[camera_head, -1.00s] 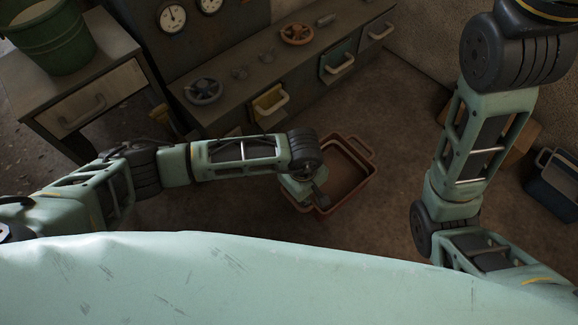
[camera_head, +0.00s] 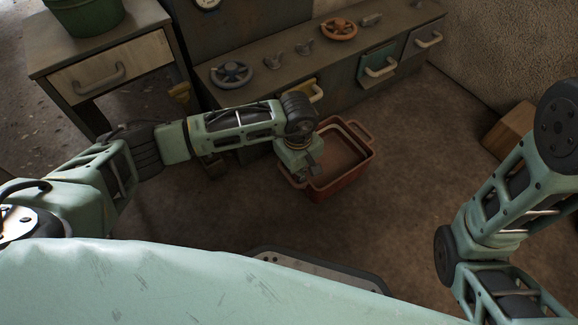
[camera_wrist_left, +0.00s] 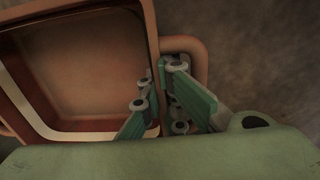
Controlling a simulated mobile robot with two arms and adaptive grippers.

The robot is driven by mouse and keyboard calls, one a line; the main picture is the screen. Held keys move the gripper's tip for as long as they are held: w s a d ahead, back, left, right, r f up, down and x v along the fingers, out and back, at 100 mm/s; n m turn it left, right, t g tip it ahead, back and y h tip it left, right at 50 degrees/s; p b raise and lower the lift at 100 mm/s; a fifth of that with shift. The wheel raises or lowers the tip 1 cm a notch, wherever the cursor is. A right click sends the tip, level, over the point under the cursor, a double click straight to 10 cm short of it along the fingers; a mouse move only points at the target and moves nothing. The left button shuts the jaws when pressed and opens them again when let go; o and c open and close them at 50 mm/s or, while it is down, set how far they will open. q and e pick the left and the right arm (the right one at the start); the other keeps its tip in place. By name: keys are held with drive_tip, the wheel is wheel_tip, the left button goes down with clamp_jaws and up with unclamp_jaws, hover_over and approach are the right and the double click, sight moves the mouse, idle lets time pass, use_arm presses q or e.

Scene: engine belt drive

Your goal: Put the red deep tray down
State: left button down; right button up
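The red deep tray (camera_head: 346,180) is an open box with a loop handle at each end. In the head view it is at the end of my left arm, low over the brown floor. I cannot tell whether its bottom touches the floor. My left gripper (camera_head: 309,172) is at the tray's near-left end. In the left wrist view, the left gripper's green fingers (camera_wrist_left: 162,78) lie on either side of the tray's edge (camera_wrist_left: 151,30) by the handle and look shut on it. The tray looks empty. My right gripper is out of view.
A long workbench (camera_head: 290,76) with handwheels on top and coloured drawers stands behind the tray. A side table (camera_head: 95,65) with a green bucket (camera_head: 88,14) is at the left. A wooden box (camera_head: 510,130) is at the right. The floor right of the tray is clear.

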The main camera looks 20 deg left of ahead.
use_arm(q)
drive_tip(key=w+a+b, duration=0.3)
drive_tip(key=a, duration=0.1)
drive_tip(key=shift+w+f, duration=0.15)
drive_tip(key=shift+f, duration=0.1)
drive_tip(key=shift+d+f+b, duration=0.1)
drive_tip(key=shift+f+b, duration=0.3)
drive_tip(key=shift+b, duration=0.1)
drive_tip(key=shift+f, duration=0.2)
drive_tip(key=c, duration=2)
unclamp_jaws()
